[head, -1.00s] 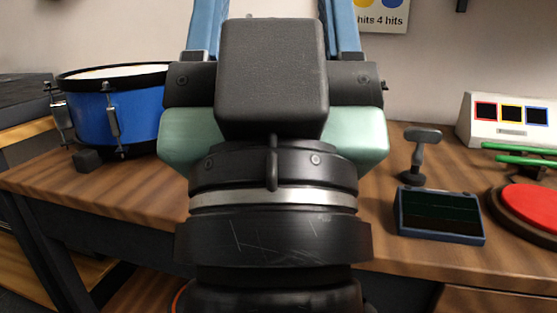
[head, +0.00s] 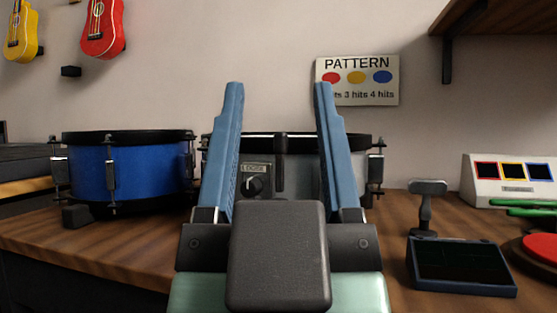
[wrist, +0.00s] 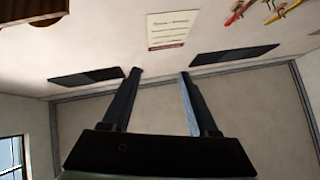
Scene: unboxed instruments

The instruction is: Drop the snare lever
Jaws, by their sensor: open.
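A grey snare drum (head: 317,186) with a black rim stands on the bench behind my gripper in the head view. A dark upright bar (head: 280,165), which looks like the snare lever, is on its front near the rim. Left of it is a small plate with a round black knob (head: 254,185). My gripper (head: 278,92) is open and empty, fingers pointing up, with the bar seen between them. The fingers and wrist hide parts of the drum. The wrist view shows the open fingers (wrist: 158,73) against ceiling and wall, without the drum.
A blue drum (head: 130,172) stands to the left. A small black-topped stand (head: 427,205), a dark panel (head: 461,265), a white box with colored squares (head: 510,182) and a red pad (head: 541,247) are on the right. A shelf (head: 505,18) overhangs at upper right.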

